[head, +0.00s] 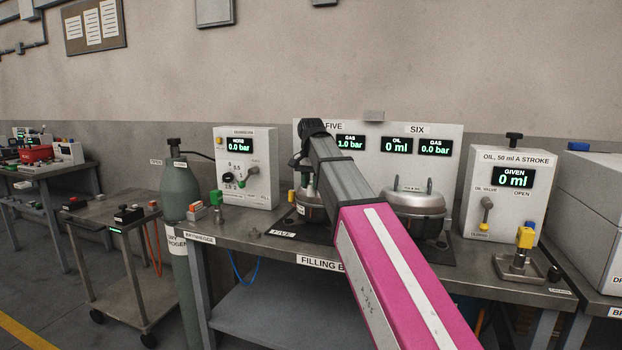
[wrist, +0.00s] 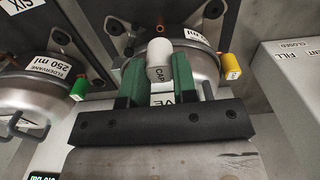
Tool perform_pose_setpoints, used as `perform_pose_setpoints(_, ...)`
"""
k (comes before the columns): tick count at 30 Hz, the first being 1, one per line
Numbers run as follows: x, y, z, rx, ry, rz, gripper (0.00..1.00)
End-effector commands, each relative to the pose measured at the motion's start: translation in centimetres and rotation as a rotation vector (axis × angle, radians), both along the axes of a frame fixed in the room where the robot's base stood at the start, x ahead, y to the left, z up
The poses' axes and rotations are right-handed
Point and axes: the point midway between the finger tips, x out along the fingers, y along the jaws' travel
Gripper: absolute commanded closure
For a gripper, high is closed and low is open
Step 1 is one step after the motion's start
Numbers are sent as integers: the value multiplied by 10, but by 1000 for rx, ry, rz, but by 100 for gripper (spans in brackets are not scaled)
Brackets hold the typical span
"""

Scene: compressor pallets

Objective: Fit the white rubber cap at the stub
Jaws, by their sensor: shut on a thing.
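My gripper (wrist: 158,72) has green fingers and is shut on the white rubber cap (wrist: 159,54), which carries the word CAP. In the wrist view the cap stands up between the fingers, in front of the steel compressor (wrist: 203,70) at place FIVE. A short copper stub (wrist: 166,28) shows just beyond the cap's tip; the cap looks apart from it, though the depth is hard to tell. In the head view compressor FIVE (head: 310,210) is partly hidden by my arm, and the cap cannot be made out there.
A yellow plug (wrist: 231,67) sits on compressor FIVE's side. Compressor SIX (head: 414,202) stands beside it, with a green plug (wrist: 79,89) in the wrist view. The nitrogen control box (head: 243,168) and oil box (head: 506,195) flank the bench.

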Motion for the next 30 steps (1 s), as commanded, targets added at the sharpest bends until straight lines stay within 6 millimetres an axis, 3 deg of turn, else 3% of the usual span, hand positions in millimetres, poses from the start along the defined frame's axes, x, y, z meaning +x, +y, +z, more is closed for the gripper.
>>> perform_pose_setpoints(12,0,0,-30,0,0,0,100)
perform_pose_setpoints(30,0,0,-31,0,0,0,100)
